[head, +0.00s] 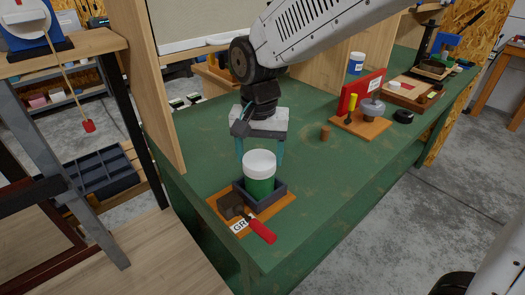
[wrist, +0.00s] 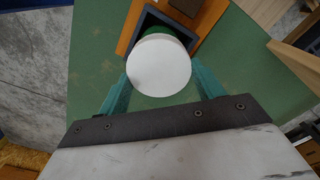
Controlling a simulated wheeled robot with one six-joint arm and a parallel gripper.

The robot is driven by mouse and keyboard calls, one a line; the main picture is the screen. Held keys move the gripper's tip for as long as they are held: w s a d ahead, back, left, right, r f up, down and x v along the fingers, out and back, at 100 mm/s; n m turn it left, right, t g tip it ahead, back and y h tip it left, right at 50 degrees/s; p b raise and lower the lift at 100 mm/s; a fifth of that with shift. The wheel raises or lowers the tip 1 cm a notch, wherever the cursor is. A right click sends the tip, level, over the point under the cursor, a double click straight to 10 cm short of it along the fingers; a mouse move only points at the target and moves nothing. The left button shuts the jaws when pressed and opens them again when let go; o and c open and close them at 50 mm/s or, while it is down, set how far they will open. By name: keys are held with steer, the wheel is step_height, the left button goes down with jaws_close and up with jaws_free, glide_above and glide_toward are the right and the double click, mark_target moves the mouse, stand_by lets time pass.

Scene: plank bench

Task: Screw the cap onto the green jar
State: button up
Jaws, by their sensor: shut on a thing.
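The green jar (head: 259,186) stands upright in a dark square holder (head: 279,191) near the front corner of the bench. The white cap (head: 259,162) sits at the jar's top, and from here I cannot tell how well it is seated. My gripper (head: 260,160) reaches down from behind, its teal fingers shut on the cap from both sides. The fingertips are partly hidden behind the cap in the head view. In the wrist view the cap (wrist: 158,66) covers most of the jar, leaving a green strip (wrist: 160,33) beyond it.
An orange board (head: 282,203) under the holder carries a dark block (head: 231,206), a label and a red-handled tool (head: 262,231). Another board with a red panel (head: 362,92) lies beyond. A wooden panel (head: 155,100) rises at left.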

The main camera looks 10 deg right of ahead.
steer(key=shift+m, duration=1.5)
steer(key=m, duration=0.2)
steer(key=shift+d+m, duration=0.1)
steer(key=shift+m, duration=0.3)
steer(key=shift+s+m, duration=0.1)
steer(key=shift+m, duration=1.3)
steer(key=shift+d+m, duration=0.1)
steer(key=shift+m, duration=1.3)
